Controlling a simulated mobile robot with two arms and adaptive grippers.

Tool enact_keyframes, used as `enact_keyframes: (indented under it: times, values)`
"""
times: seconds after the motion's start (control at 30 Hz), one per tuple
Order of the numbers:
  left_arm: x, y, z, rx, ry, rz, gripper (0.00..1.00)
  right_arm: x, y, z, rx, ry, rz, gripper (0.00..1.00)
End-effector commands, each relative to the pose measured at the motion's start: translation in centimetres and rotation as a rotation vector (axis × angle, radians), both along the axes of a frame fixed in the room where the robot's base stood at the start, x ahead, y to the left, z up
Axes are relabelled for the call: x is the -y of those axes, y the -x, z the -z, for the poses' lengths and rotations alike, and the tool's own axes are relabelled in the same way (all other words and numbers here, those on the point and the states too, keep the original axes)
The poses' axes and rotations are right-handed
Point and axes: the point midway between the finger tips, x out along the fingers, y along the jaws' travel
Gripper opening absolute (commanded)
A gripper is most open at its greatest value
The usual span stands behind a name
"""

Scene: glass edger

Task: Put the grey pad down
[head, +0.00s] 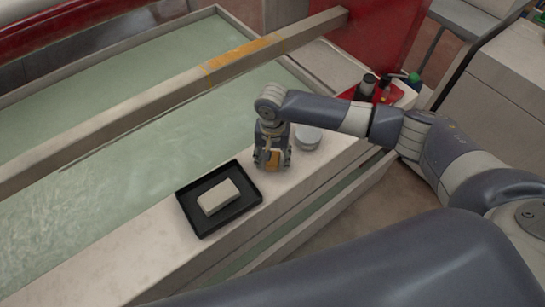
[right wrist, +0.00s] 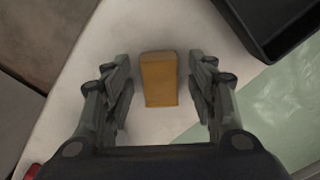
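A pale grey block, which looks like the grey pad (head: 218,197), lies in a black tray (head: 243,184) on the light ledge. No gripper touches it. My right gripper (head: 272,166) points down at the ledge just right of the tray. In the right wrist view, my right gripper (right wrist: 160,90) is open, with its fingers on either side of an orange-brown block (right wrist: 159,79). Gaps show between the block and both fingers. Part of this block (head: 273,160) also shows between the fingers in the head view. My left gripper is not in view.
A round grey-white object (head: 308,137) stands on the ledge right of my right gripper. A water-filled trough (head: 130,150) lies behind, crossed by a long beam (head: 130,117). Bottles (head: 366,87) stand in a red tray at the back right. The ledge left of the black tray is clear.

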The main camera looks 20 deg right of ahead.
Motion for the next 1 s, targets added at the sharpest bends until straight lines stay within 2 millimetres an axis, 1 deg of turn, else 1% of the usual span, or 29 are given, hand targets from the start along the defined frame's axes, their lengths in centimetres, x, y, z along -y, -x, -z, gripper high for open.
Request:
enact_keyframes:
  times: [0.27,0.37,0.47,0.7,0.8,0.9,1.0]
  values:
    - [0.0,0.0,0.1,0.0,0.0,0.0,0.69,0.0,0.0,-0.2,0.001,0.0,0.0,0.53]
    - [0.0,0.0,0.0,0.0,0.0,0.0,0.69,0.0,-0.1,-1.1,0.002,-0.001,0.0,0.53]
    - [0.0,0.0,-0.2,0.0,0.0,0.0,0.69,0.0,-0.1,-2.8,0.003,-0.002,0.0,0.53]
    - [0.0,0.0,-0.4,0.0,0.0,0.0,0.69,0.0,-0.1,-8.0,0.003,-0.002,-0.001,0.53]
    - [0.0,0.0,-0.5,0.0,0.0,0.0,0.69,0.0,-0.1,-9.9,0.002,-0.001,-0.001,0.53]
    - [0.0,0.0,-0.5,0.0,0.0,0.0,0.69,0.0,-0.1,-11.2,0.001,0.0,0.0,0.53]
    - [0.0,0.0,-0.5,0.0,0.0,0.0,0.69,0.0,0.0,-12.0,0.0,0.0,0.0,0.53]
